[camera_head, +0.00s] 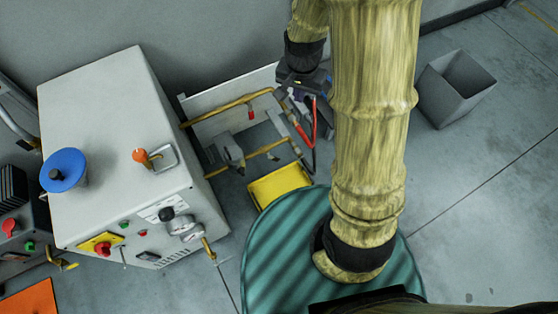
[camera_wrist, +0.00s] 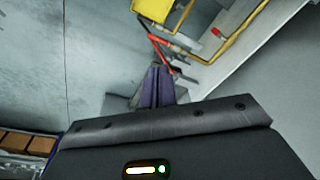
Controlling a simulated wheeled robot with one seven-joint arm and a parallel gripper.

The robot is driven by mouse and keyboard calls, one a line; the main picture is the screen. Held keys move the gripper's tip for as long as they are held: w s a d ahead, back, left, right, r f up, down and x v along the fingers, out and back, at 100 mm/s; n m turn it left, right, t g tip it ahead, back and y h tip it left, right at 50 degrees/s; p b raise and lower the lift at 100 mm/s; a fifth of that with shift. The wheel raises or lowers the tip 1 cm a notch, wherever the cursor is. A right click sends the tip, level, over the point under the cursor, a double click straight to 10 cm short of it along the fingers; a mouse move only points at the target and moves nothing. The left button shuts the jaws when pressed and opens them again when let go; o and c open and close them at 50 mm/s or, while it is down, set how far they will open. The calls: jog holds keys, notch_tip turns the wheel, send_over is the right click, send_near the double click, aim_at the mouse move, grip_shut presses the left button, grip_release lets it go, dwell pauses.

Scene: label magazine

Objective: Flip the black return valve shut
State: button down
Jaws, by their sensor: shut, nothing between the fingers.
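I cannot pick out the black return valve for certain; my arm and gripper cover part of the pipes' right end. My gripper (camera_head: 301,99) is beside that end, near a red line (camera_head: 314,122). In the wrist view its purple fingers (camera_wrist: 157,88) are together and empty, with a red line (camera_wrist: 158,38) just beyond them.
The white cabinet (camera_head: 120,130) with a blue wheel (camera_head: 63,169) stands at the left. A yellow tray (camera_head: 280,184) lies on the floor below the pipes. A grey bin (camera_head: 455,88) stands at the right. Open floor (camera_head: 480,200) lies at the right.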

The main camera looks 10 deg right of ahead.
aim_at(276, 159)
jog(key=w+a+f+m+h+b, duration=0.1)
jog(key=w+f+m+b, duration=0.1)
jog(key=f+b, duration=0.7)
jog(key=w+f+m+b, duration=0.3)
jog(key=f+b, duration=0.6)
jog(key=f, duration=0.9)
jog(key=w+a+f+m+h+b, duration=0.1)
jog(key=w+f+m+b, duration=0.2)
jog(key=f, duration=1.1)
jog(key=w+b, duration=0.3)
jog(key=b, duration=0.3)
jog(key=shift+a+f+g+h, duration=0.2)
jog(key=shift+a+g+h, duration=0.1)
jog(key=shift+a, duration=0.05)
jog(key=f+b, duration=0.2)
jog(key=f, duration=0.2)
jog(key=f+b, duration=0.6)
jog(key=f, duration=0.1)
jog(key=shift+s+a+f, duration=0.1)
jog(key=shift+a+f, duration=0.25)
